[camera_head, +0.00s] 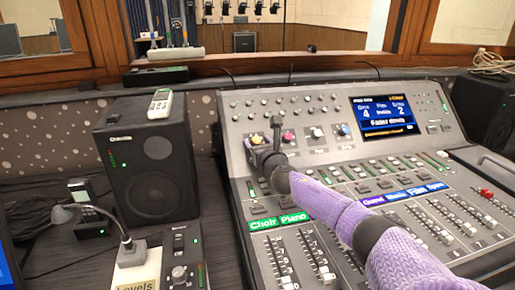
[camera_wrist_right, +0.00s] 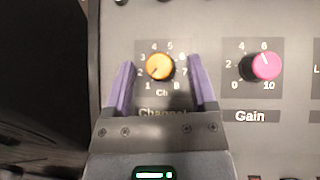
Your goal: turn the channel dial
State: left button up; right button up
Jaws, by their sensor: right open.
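The channel dial (camera_wrist_right: 160,67) is an orange round knob with numbers 1 to 8 around it, on the grey panel of the mixing console. In the right wrist view my right gripper (camera_wrist_right: 160,75) is open, with one purple finger on each side of the dial. I cannot tell if the fingers touch it. The dial's pointer seems to aim at the lower left, near 1 or 2. In the head view my right gripper (camera_head: 264,145) is at the console's upper left and covers part of the dial. The console screen (camera_head: 384,117) reads "Fader down". My left gripper is not in view.
A pink gain knob (camera_wrist_right: 265,66) sits right of the dial. More knobs, including a white one (camera_head: 317,132), continue along the panel. Faders fill the console's lower part (camera_head: 290,260). A black speaker (camera_head: 148,160) stands left of the console, with a small levels box (camera_head: 138,272) in front.

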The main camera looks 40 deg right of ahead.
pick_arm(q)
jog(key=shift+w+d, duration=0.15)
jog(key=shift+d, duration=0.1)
pick_arm(e)
jog(key=c, duration=0.9)
grip_shut()
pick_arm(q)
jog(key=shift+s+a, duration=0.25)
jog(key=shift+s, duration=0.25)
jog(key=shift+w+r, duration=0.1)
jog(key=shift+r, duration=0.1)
pick_arm(e)
jog(key=shift+w+m+h, duration=0.1)
jog(key=shift+m+h, duration=0.2)
jog(key=shift+m, duration=0.1)
